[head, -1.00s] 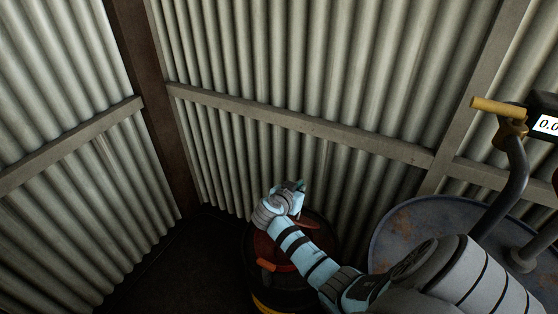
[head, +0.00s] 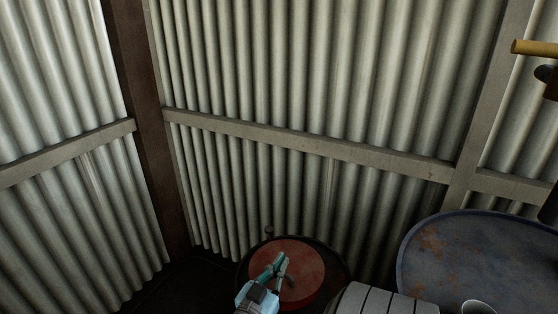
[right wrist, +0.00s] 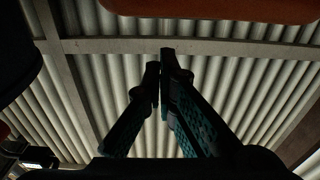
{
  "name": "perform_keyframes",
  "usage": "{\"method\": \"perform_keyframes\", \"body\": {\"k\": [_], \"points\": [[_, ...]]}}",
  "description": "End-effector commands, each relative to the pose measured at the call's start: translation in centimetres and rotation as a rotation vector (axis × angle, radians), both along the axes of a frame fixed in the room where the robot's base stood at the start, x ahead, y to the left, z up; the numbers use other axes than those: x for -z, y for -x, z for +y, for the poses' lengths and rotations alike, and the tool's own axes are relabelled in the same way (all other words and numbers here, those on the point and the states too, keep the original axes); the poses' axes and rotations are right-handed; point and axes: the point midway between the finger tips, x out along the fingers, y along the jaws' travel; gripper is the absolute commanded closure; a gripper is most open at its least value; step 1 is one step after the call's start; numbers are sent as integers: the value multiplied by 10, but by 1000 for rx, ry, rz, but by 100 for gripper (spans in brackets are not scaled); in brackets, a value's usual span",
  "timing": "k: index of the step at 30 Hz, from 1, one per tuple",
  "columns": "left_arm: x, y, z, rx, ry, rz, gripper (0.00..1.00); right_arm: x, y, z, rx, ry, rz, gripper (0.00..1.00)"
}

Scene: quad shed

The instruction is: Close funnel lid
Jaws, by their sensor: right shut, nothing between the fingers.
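The funnel lid (head: 310,262) is a round red disc at the bottom middle of the head view. It shows its broad face and lies over a dark round funnel rim (head: 338,262); I cannot tell whether it sits fully flat. My right gripper (head: 279,258) is over the lid's face, fingers together and empty; whether it touches the lid is unclear. In the right wrist view the shut fingers (right wrist: 163,58) meet in the middle, and a red-orange edge (right wrist: 225,10), possibly the lid, crosses the top. My left gripper is not in view.
A blue, rust-spotted drum top (head: 470,250) stands at the right, with a cup-like round thing (head: 478,307) on it. A yellow-handled pump (head: 535,47) rises at the right edge. Corrugated walls (head: 300,70) close off the corner behind. The dark floor at left looks clear.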

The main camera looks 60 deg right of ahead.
Motion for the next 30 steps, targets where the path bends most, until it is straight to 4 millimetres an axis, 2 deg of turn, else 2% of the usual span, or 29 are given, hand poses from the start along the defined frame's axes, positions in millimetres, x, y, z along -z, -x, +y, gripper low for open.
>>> {"method": "perform_keyframes", "body": {"k": [1,6,23,26,30], "points": [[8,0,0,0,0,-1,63,8,0,2,-1,-1,0,100],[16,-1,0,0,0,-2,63,14,-1,6,-2,0,0,100],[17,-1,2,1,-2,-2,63,14,-1,7,-2,-1,0,100],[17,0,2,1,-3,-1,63,7,-1,7,-2,0,-2,100],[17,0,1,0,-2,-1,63,-23,-1,7,-1,1,-7,100]]}}
